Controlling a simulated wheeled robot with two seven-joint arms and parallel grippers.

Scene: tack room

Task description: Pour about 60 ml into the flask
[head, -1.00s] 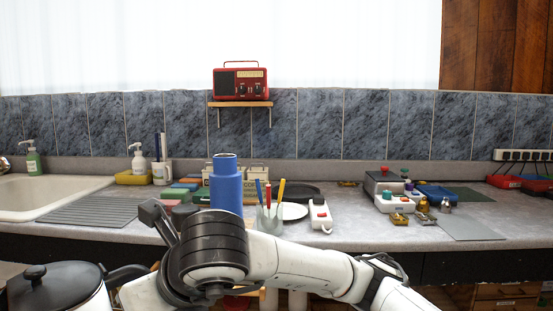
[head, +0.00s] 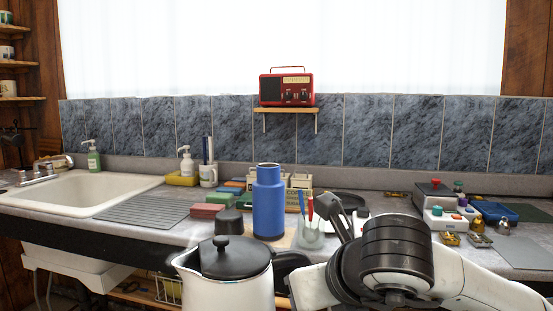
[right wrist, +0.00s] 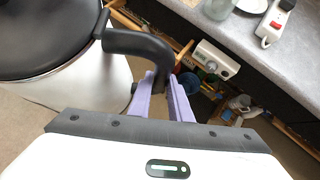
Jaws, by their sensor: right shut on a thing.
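The blue flask (head: 268,205) stands upright on the counter. A white kettle with a black lid (head: 225,272) is in front of it, at the bottom of the head view, and looks about level, its spout to the left. The kettle's lid and black handle also show in the right wrist view (right wrist: 145,43). My right gripper (right wrist: 163,95) is shut on that handle with its purple fingers. In the head view the fingers are hidden behind my wrist. The liquid inside the kettle and flask cannot be seen. My left gripper is not in view.
A dark cup-shaped piece (head: 229,222) stands left of the flask. A glass with pens (head: 310,236) is close on its right. Coloured blocks (head: 208,210), a grey drying mat (head: 146,211) and a sink (head: 85,194) lie further left. A switch box (head: 447,220) stands at right.

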